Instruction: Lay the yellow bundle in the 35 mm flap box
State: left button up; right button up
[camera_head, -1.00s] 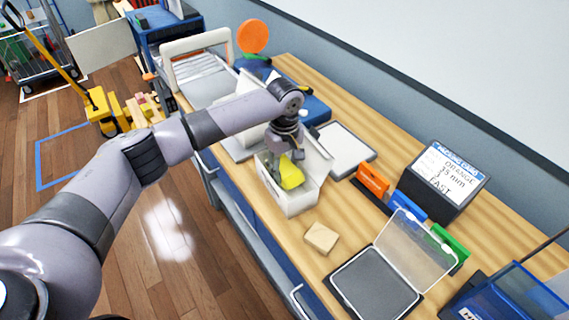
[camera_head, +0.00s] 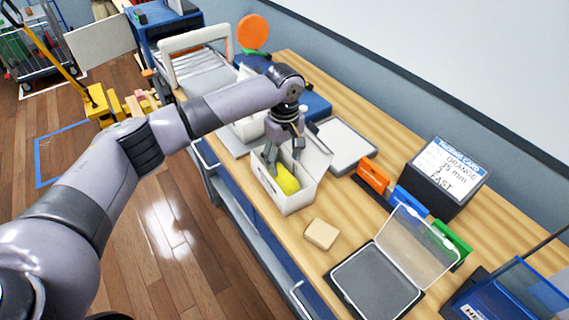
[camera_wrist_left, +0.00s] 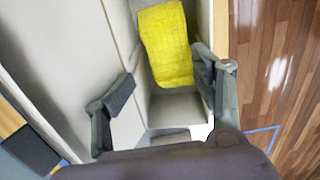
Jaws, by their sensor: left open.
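The yellow bundle (camera_head: 286,180) lies inside a white flap box (camera_head: 292,203) on the wooden counter. In the left wrist view the bundle (camera_wrist_left: 166,45) rests between the box walls, with bare box floor (camera_wrist_left: 176,108) beside it. The box's flap (camera_head: 313,150) stands open on its far side. My left gripper (camera_head: 283,163) is just above the box, pointing down. Its fingers are spread, and nothing is between the tips in the left wrist view (camera_wrist_left: 165,95). No size label on the box is readable. My right gripper is not in view.
A sign (camera_head: 448,170) reads orange, 35 mm, 3, fast. Orange (camera_head: 373,176), blue (camera_head: 408,202) and green (camera_head: 452,239) blocks stand before it. A tan block (camera_head: 321,234) and an open clear-lidded case (camera_head: 376,285) lie nearer. A flat grey-white panel (camera_head: 346,145) lies behind the box.

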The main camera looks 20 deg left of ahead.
aim_at(284, 172)
pick_arm(q)
notch_tip(284, 172, up, 12)
jog(key=b, duration=0.1)
jog(key=shift+f+b, duration=0.25)
jog(key=shift+b, duration=0.1)
